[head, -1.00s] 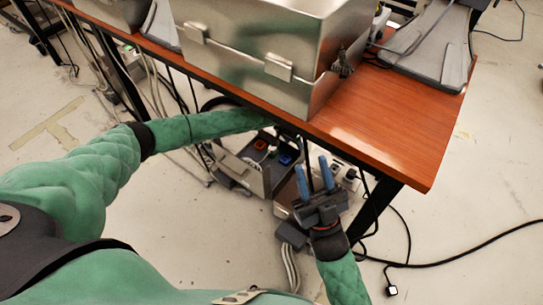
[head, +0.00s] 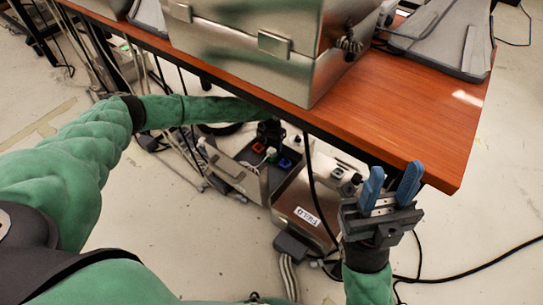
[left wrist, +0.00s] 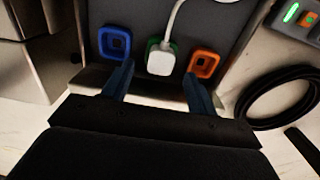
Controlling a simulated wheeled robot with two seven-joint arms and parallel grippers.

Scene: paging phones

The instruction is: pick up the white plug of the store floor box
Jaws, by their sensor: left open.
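The white plug (left wrist: 160,58) sits in a green socket (left wrist: 152,43) between a blue socket (left wrist: 114,44) and an orange socket (left wrist: 204,63) on a dark grey floor box panel. A white cable rises from it. In the head view the small white plug (head: 271,153) is under the desk edge. My left gripper (left wrist: 158,80) is open, its blue fingers apart at either side of the plug's near end, with nothing gripped. In the head view it is dark and partly hidden by the desk (head: 268,130). My right gripper (head: 393,172) is open and empty, right of the boxes.
A metal box labelled FIELD (head: 308,216) stands right of the socket box, near a power strip (left wrist: 305,18) with a green light. The wooden desk (head: 400,105) overhangs and carries a metal case (head: 290,60). Black cables (left wrist: 278,100) lie on the floor.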

